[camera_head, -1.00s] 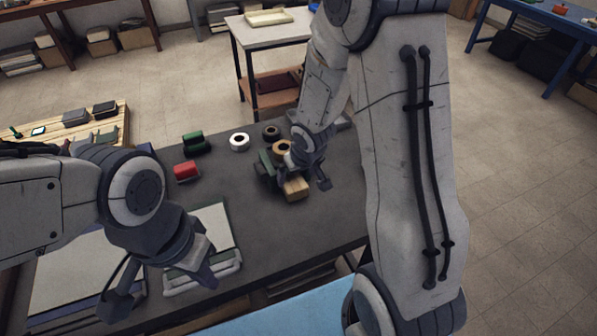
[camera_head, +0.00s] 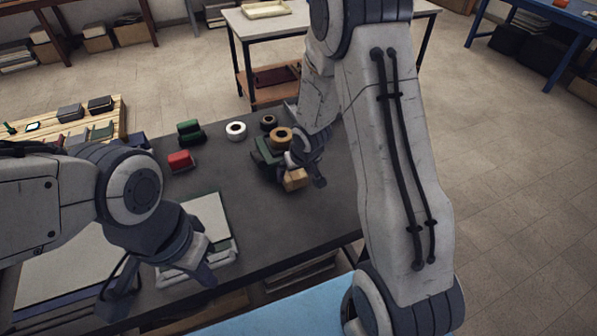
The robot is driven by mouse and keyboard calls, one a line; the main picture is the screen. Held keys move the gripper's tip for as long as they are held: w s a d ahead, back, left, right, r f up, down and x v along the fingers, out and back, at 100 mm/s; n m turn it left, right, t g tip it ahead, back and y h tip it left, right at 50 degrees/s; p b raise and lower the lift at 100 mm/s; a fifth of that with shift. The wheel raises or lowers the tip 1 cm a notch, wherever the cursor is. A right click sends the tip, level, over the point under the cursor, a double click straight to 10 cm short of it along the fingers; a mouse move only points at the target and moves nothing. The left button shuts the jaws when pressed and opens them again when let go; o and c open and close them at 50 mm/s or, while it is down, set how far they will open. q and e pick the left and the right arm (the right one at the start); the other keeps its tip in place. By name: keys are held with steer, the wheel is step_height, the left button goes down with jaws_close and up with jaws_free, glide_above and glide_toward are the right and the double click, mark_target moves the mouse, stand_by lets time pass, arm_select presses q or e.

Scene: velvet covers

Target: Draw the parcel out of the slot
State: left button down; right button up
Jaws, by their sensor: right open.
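The parcel (camera_head: 296,180) is a small brown box at the near side of a dark green holder (camera_head: 263,152) on the dark table; I take this holder for the one with the slot. How far the parcel sits inside is hidden by my gripper. My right gripper (camera_head: 306,175) is open and low at the parcel, with one finger to its right and the other largely hidden. I cannot tell whether it touches the parcel. My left gripper (camera_head: 160,288) is open and empty above the near left part of the table, far from the parcel.
Tape rolls (camera_head: 236,130) stand behind the holder, with a red block (camera_head: 180,162) and a green item (camera_head: 190,132) to the left. A flat white-topped item (camera_head: 210,222) lies near my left gripper. The table's middle is clear. A wooden pallet (camera_head: 117,128) is further left.

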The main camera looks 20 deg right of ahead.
mark_target(295, 175)
arm_select(q)
steer(key=shift+f+b, duration=0.35)
steer(key=shift+f, duration=0.3)
arm_select(e)
steer(key=shift+x, duration=1.5)
steer(key=c, duration=1.5)
arm_select(q)
steer(key=shift+s, duration=0.1)
arm_select(e)
steer(key=shift+s+d, duration=0.1)
steer(key=shift+s, duration=0.05)
